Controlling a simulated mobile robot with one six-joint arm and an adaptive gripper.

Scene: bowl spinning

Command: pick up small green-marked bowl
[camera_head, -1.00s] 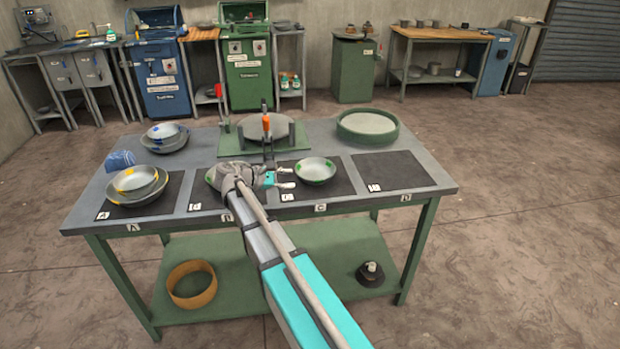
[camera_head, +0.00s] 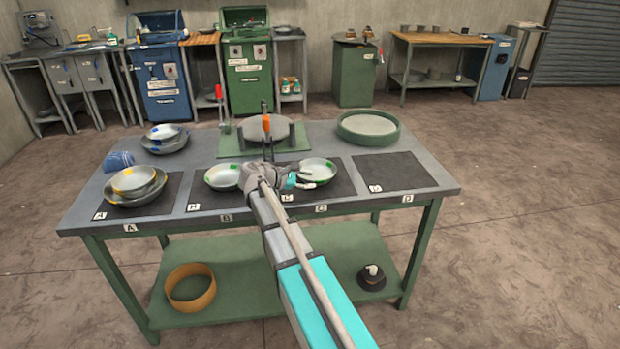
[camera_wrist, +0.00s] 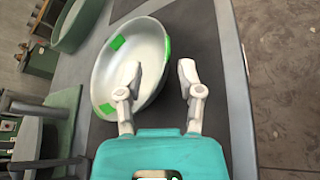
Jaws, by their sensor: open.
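Two shallow pale bowls with green marks stand on dark mats. One bowl (camera_head: 222,177) is on mat B, left of my arm. The other bowl (camera_head: 316,167) is on mat C. I cannot tell surely which is smaller. My gripper (camera_head: 313,182) is open at the near left side of the mat C bowl and covers part of it. In the wrist view, my open gripper (camera_wrist: 160,72) has its left finger over the inside of that green-marked bowl (camera_wrist: 127,55) and its right finger outside the rim. I cannot tell whether they touch it.
Stacked yellow-marked bowls (camera_head: 135,182) stand on mat A, and blue-marked bowls (camera_head: 166,136) behind. A disc fixture (camera_head: 264,127) with an upright orange-topped post is at the middle back. A round green tray (camera_head: 368,128) is at the back right. Mat D (camera_head: 395,171) is empty.

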